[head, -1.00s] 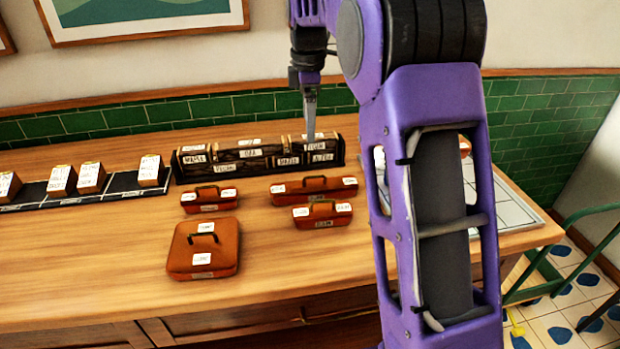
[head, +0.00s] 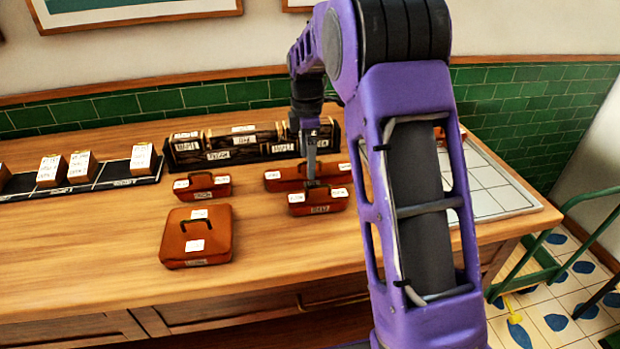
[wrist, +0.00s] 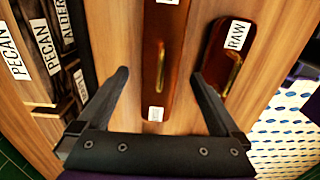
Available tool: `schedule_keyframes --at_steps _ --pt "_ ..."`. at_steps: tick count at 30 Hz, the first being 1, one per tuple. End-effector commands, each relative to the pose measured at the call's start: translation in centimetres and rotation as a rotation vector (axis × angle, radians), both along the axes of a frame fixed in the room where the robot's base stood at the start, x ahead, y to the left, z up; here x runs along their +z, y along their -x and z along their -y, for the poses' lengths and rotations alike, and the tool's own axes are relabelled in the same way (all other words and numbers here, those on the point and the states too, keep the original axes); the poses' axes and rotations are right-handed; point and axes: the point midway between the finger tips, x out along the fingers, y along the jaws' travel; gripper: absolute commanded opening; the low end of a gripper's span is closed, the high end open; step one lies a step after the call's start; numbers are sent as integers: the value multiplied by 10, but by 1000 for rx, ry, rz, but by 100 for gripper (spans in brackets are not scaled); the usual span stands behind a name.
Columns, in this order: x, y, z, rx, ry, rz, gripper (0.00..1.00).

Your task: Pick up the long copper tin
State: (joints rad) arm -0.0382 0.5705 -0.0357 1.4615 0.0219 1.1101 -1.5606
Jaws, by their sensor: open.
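The long copper tin (head: 283,176) lies on the wooden counter, with a handle on its lid and pale labels at its ends. My gripper (head: 311,181) hangs down over it in the head view and covers part of its middle. In the wrist view the long tin (wrist: 173,90) runs between the two open fingers of my gripper (wrist: 160,75), with its handle showing. Nothing is held. I cannot tell how far the fingertips are above the tin.
A short copper tin (head: 318,204) lies close in front; its RAW label shows in the wrist view. Another small tin (head: 202,187) and a big square tin (head: 185,237) lie left. A dark labelled rack (head: 232,157) stands behind. A gridded tray (head: 490,200) lies right.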

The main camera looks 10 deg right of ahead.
Motion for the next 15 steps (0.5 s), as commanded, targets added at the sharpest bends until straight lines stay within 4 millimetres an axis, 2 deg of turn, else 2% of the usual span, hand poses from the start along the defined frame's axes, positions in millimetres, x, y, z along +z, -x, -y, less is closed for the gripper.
schedule_keyframes --at_steps 9,15 --pt "-45 1 6 0 0 -1 100" --pt "-47 1 6 -1 0 1 100"
